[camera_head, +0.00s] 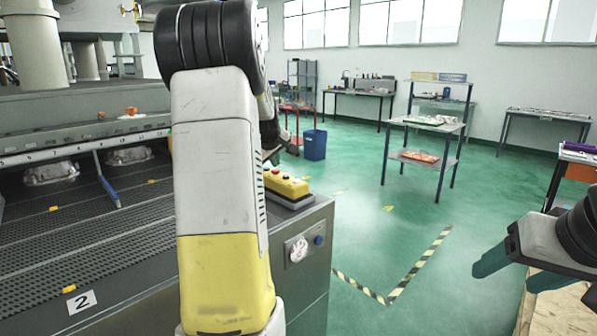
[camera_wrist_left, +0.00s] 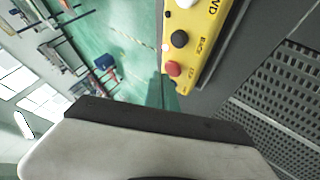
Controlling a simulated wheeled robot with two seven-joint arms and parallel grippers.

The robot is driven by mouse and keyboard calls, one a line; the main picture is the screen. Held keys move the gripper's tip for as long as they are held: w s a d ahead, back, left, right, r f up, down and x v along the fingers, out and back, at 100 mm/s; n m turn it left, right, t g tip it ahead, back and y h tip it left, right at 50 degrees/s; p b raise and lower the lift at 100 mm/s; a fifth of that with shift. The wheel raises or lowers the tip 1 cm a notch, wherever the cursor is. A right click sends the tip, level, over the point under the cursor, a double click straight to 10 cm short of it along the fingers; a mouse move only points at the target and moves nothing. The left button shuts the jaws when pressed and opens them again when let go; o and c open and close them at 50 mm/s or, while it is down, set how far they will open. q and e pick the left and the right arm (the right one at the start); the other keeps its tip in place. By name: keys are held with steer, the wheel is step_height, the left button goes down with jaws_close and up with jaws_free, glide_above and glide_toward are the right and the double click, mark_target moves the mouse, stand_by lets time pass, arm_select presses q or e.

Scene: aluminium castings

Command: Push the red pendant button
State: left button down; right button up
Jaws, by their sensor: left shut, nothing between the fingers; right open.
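The yellow pendant (camera_head: 287,183) sits on the corner of the grey machine, just right of my left arm in the head view. In the left wrist view the pendant (camera_wrist_left: 205,40) shows a red button (camera_wrist_left: 174,68) at its near end, beside a black one and a white one. My left gripper (camera_head: 273,153) is partly hidden behind my own arm and appears above the pendant. In the wrist view the left gripper (camera_wrist_left: 160,118) is shut and empty, with the red button just beyond its dark edge; touching is not visible. My right gripper (camera_head: 518,277) is open and empty at the lower right.
The machine's perforated bed (camera_head: 85,245) holds metal castings (camera_head: 50,173) and a blue rod (camera_head: 107,182). A blue bin (camera_head: 315,144) and a shelf table (camera_head: 425,125) stand behind. Green floor between is clear.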

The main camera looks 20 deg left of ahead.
mark_target(276, 172)
arm_select(q)
steer(key=shift+r, duration=0.3)
steer(key=shift+r, duration=2.55)
steer(key=shift+s+d, duration=0.1)
steer(key=shift+d, duration=0.05)
steer(key=s+d+m+g+h, duration=0.1)
steer(key=s+d+m+h, duration=0.65)
steer(key=s+d, duration=1.65)
steer(key=s+d+f+m+y, duration=0.1)
steer(key=s+f+m, duration=0.1)
steer(key=s, duration=0.3)
steer(key=s+d+f+m+g+y, duration=0.1)
steer(key=s+d+f+m, duration=0.1)
steer(key=s+m, duration=0.2)
steer(key=shift+s+f, duration=0.4)
steer(key=shift+s, duration=0.3)
